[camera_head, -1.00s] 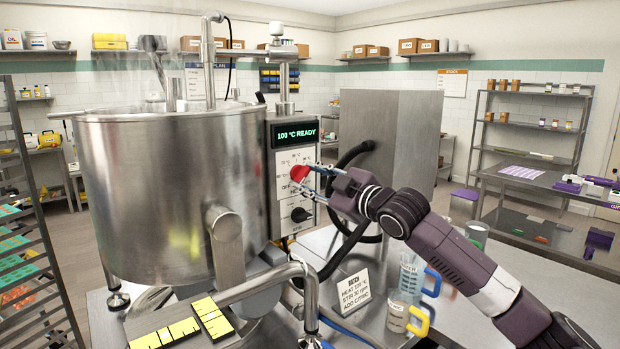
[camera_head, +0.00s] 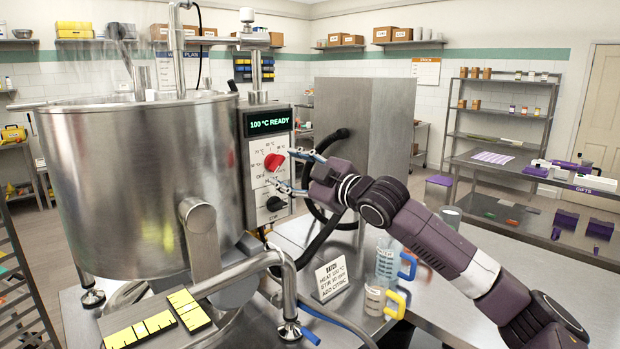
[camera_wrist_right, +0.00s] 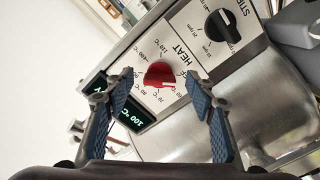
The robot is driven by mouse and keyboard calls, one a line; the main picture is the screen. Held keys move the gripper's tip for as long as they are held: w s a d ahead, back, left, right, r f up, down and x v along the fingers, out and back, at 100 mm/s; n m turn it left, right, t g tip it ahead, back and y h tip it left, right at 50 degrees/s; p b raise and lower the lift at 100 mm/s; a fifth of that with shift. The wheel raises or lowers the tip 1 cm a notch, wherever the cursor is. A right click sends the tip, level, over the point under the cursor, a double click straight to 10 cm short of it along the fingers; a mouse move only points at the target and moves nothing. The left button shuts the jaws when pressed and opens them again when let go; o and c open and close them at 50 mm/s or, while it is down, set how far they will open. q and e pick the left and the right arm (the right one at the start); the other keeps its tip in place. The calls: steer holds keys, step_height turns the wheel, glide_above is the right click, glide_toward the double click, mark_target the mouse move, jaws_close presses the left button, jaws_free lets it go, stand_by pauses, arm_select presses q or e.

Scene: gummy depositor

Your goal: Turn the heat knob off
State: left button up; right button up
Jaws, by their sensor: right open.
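The red heat knob (camera_head: 274,162) sits on the white control panel of the steel kettle (camera_head: 140,160), under a display (camera_head: 268,122) that reads "100 °C READY". My right gripper (camera_head: 287,171) is open just in front of the panel, to the right of the knob. In the right wrist view the red knob (camera_wrist_right: 159,75) appears ahead of and between the two blue-padded fingers (camera_wrist_right: 160,95), with no visible contact. Its white mark points toward the lower right there. The black stir knob (camera_wrist_right: 221,26) is beside it, and shows below the heat knob in the head view. My left gripper is not in view.
A sign card (camera_head: 330,277), a blue-handled jug (camera_head: 386,262) and a yellow-handled cup (camera_head: 376,298) stand on the bench below my right arm. A bent steel pipe (camera_head: 285,275) rises before the kettle. A black hose (camera_head: 318,205) curves behind the gripper.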

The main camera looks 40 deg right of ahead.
steer(key=s, duration=1)
steer(key=shift+s+d, duration=0.35)
steer(key=shift+s, duration=0.05)
stand_by(0.6)
